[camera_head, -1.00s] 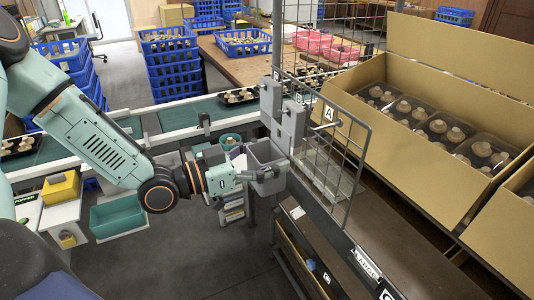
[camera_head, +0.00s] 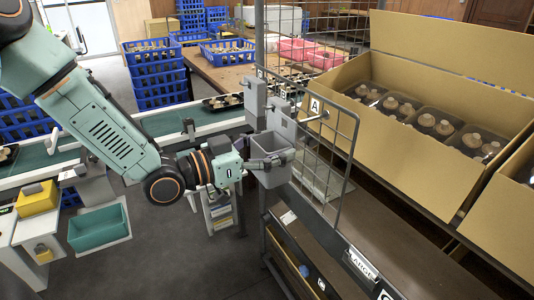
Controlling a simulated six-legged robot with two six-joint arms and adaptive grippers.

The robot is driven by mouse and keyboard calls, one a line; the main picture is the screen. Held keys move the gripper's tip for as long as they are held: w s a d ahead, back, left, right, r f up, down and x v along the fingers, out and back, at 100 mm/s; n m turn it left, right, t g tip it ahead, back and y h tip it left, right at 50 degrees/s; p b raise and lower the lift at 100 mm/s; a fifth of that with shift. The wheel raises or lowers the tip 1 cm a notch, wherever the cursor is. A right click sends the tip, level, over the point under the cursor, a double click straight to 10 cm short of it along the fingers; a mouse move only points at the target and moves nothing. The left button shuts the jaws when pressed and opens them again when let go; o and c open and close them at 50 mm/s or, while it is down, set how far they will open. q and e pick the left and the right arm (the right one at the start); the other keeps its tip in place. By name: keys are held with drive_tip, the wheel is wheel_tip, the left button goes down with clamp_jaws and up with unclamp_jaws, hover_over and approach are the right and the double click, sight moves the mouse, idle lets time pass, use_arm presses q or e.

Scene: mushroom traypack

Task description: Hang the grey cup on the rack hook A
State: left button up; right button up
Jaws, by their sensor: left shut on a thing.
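The grey cup (camera_head: 274,176), a square open-topped holder, is held upright at the left side of the wire rack (camera_head: 345,165). My left gripper (camera_head: 266,161) is shut on it, with the fingers along its near side. A tall grey plate (camera_head: 282,122) rises behind the cup; I cannot tell whether it belongs to it. The label A (camera_head: 315,104) is on the rack up and right of the cup. A short hook (camera_head: 322,116) shows just below the label. The cup looks apart from this hook. My right gripper is not in view.
Another grey holder (camera_head: 255,97) stands behind the cup. A large cardboard box (camera_head: 420,150) with mushroom trays is right of the rack. A conveyor (camera_head: 40,155) runs behind my arm. A teal bin (camera_head: 98,227) is at lower left. The floor below the gripper is mostly clear.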

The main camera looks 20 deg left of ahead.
sight(282, 145)
use_arm(q)
drive_tip(key=shift+w+d+b, duration=0.15)
drive_tip(key=shift+b, duration=0.25)
drive_tip(key=shift+f+b+x, duration=0.2)
drive_tip(key=shift+b+x, duration=0.6)
drive_tip(key=shift+x, duration=0.3)
drive_tip(key=shift+w+d+r+b, duration=0.1)
drive_tip(key=shift+w+d+b, duration=0.2)
drive_tip(key=shift+b, duration=0.2)
drive_tip(key=x, duration=0.1)
drive_tip(key=b+x, duration=0.1)
drive_tip(key=x, duration=0.1)
drive_tip(key=shift+w+f+b, duration=0.3)
drive_tip(key=shift+f, duration=0.05)
drive_tip(key=shift+s, duration=0.1)
drive_tip(key=o, duration=1.3)
drive_tip(key=shift+c, duration=0.2)
